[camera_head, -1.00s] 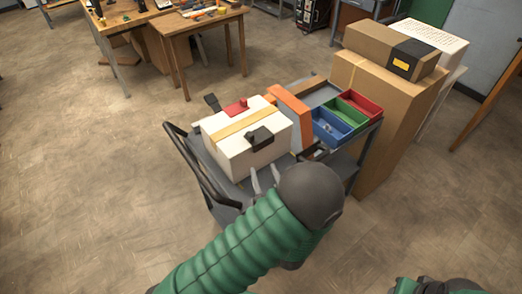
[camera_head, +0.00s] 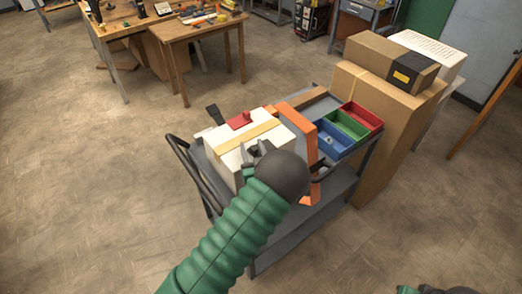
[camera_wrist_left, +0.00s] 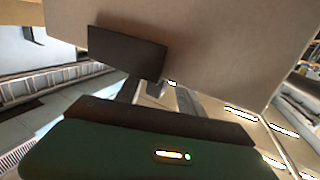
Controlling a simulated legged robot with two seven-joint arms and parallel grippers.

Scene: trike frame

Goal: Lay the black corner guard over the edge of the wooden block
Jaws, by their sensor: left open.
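A pale block (camera_head: 230,152) with a tan strip (camera_head: 246,136) across its top stands on the grey cart. I cannot tell if it is wooden. My left gripper (camera_head: 252,151) is open at its near edge, and my dark wrist covers part of that side. In the left wrist view a flat black piece (camera_wrist_left: 128,52), seemingly the corner guard, lies in front of the block's pale face (camera_wrist_left: 205,45). The left fingers (camera_wrist_left: 157,92) show just beside it; whether they touch is unclear. Another black piece (camera_head: 214,114) sits at the block's far left corner.
A red part (camera_head: 240,120) lies on the block. An orange frame (camera_head: 303,135) stands to its right. Blue (camera_head: 333,139), green (camera_head: 347,125) and red (camera_head: 362,115) bins sit on the cart (camera_head: 280,238). A tall carton (camera_head: 385,125) stands behind. Open floor lies left.

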